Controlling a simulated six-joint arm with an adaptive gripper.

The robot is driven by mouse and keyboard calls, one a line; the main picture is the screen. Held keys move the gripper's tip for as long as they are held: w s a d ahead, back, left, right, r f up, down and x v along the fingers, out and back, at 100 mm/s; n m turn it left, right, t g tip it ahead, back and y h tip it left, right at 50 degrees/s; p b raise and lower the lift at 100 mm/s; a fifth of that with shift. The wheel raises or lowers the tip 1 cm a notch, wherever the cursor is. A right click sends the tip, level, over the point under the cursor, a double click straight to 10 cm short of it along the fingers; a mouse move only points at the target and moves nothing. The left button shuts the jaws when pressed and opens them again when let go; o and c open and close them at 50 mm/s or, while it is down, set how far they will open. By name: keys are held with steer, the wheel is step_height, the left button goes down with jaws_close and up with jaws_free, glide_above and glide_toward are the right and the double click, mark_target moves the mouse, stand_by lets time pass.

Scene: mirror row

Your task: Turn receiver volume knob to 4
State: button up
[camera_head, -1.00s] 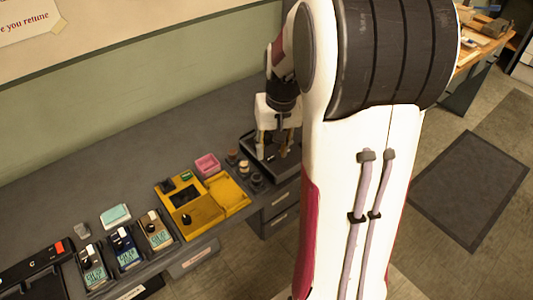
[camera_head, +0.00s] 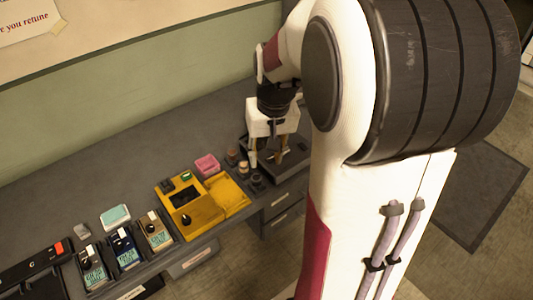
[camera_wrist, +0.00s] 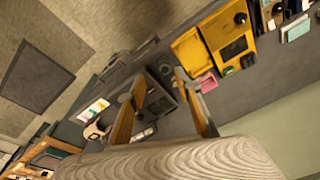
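My gripper (camera_head: 266,160) is open and empty, pointing down over a dark tray at the right end of the bench. Its two spread fingers also show in the wrist view (camera_wrist: 159,76). A yellow unit (camera_head: 205,210) with a dark screen and a black knob (camera_head: 186,219) lies left of my gripper, well apart from it. It shows at the upper right of the wrist view (camera_wrist: 208,50). Three small units with lit displays, tan (camera_head: 157,232), blue (camera_head: 125,250) and grey (camera_head: 93,268), stand further left. Which one is the receiver, and any knob's number, I cannot tell.
The dark tray (camera_head: 290,165) lies beneath my gripper. Small round jars (camera_head: 243,170) and a pink block (camera_head: 207,165) stand between it and the yellow unit. A teal-topped block (camera_head: 115,216) lies behind the small units. The back of the bench (camera_head: 120,165) is clear.

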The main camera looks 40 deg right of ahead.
steer(key=shift+m+h, duration=0.3)
steer(key=shift+m, duration=0.4)
steer(key=w+d+f, duration=0.2)
steer(key=d+f, duration=0.1)
steer(key=d, duration=0.1)
steer(key=w+d+f, duration=0.2)
steer(key=w+d, duration=0.1)
steer(key=d, duration=0.1)
steer(key=w+d+f, duration=0.3)
steer(key=d, duration=0.2)
steer(key=shift+w+f, duration=0.2)
steer(key=shift+f, duration=0.1)
steer(key=shift+t+h, duration=0.4)
steer(key=w+d, duration=0.3)
steer(key=shift+w+d+f, duration=0.1)
steer(key=shift+d+f, duration=0.15)
steer(key=shift+f, duration=0.05)
steer(key=shift+t+h, duration=0.5)
steer(key=shift+t, duration=0.1)
steer(key=w+d+r, duration=0.1)
steer(key=w, duration=0.1)
steer(key=w+d+r, duration=0.1)
steer(key=d, duration=0.1)
steer(key=shift+w+d, duration=0.1)
steer(key=shift+w, duration=0.3)
steer(key=shift+x, duration=3.9)
